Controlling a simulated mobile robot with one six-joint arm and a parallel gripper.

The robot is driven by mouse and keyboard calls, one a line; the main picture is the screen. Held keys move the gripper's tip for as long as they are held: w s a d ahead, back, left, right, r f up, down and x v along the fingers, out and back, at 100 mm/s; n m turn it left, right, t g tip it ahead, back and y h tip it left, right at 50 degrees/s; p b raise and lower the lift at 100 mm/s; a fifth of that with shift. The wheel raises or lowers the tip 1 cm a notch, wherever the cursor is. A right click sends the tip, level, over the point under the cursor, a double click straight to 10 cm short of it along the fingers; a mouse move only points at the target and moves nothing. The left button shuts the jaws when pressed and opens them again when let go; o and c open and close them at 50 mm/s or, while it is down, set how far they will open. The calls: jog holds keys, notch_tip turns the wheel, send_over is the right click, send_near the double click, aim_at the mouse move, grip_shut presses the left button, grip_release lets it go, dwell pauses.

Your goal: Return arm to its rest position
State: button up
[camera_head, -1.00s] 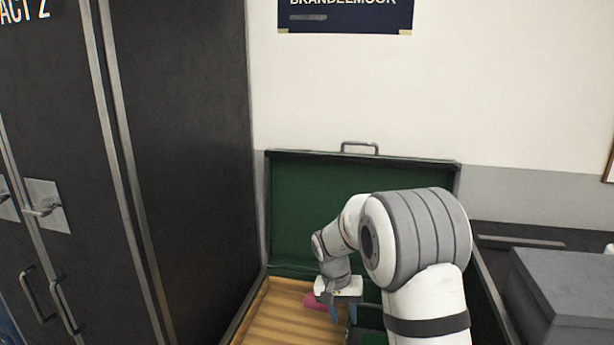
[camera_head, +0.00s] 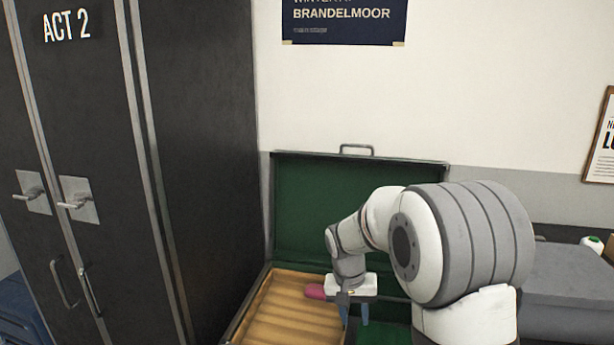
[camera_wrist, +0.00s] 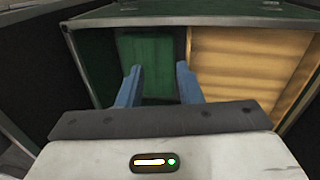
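My gripper (camera_head: 355,312) is above the open trunk, pointing down, in the head view. In the wrist view its two blue fingers (camera_wrist: 157,84) stand wide apart with nothing between them. Below them is the trunk's green-lined compartment (camera_wrist: 150,50). A pink item (camera_head: 316,291) shows beside the gripper at the back of the tan compartment; part of it is hidden behind the gripper. My arm bends over the right part of the trunk and hides much of it.
The trunk's green lid (camera_head: 325,215) stands open against the wall. A dark wardrobe (camera_head: 195,150) with doors labelled ACT 2 stands close on the left. A grey box (camera_head: 570,285) is at the right. The tan ribbed compartment (camera_head: 290,315) is largely bare.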

jog(key=s+d+r+n+t+y+p, duration=0.1)
jog(key=s+d+r+p, duration=0.3)
jog(key=s+r+p, duration=0.7)
jog(key=s+r+n+t, duration=0.1)
jog(key=s+r, duration=0.8)
jog(key=s, duration=0.3)
jog(key=shift+s+t+y, duration=0.3)
jog(key=shift+s+y, duration=0.1)
dwell(0.4)
